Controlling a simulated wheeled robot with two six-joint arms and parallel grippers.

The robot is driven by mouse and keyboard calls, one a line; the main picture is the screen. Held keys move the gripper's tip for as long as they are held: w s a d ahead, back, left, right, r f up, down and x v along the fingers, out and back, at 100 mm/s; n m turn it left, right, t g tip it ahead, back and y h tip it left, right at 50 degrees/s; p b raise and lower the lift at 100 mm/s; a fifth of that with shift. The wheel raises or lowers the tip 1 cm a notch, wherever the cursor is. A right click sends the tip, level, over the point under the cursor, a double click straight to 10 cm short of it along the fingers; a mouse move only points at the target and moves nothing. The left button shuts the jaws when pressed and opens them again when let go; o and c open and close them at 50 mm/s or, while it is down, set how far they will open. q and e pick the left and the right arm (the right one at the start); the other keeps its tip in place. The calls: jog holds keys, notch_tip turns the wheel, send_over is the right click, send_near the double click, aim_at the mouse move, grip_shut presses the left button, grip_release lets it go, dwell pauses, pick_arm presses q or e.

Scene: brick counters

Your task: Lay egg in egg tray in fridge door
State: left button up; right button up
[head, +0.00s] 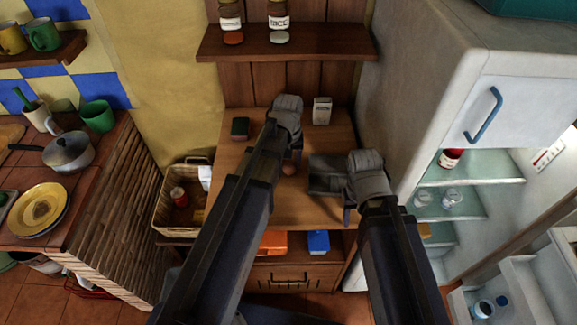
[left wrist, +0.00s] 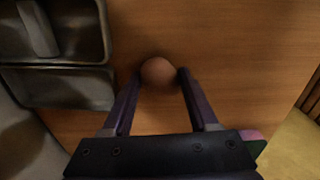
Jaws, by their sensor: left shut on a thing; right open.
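A brown egg (head: 289,168) shows at the wooden counter (head: 255,205), partly hidden by my left arm. My left gripper (left wrist: 159,74) is shut on the egg (left wrist: 158,71), with one finger on each side of it. I cannot tell whether the egg still touches the counter. My right gripper (head: 347,212) is open and empty over the right part of the counter. The white fridge (head: 418,90) stands at the right with its lower compartment open. Its open door (head: 520,290) shows at the bottom right. I cannot make out an egg tray in it.
A wicker basket (head: 165,212) stands left of the counter. Jars stand on the fridge shelves (head: 470,168). A blue-topped item (head: 484,308) sits in the door. A wooden shelf (head: 290,45) hangs above.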

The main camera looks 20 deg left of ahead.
aim_at(288, 163)
pick_arm(q)
jog(key=shift+f, duration=0.15)
jog(key=o, duration=0.9)
jog(key=shift+r, duration=0.25)
notch_tip(288, 163, up, 12)
jog(key=p, duration=1.2)
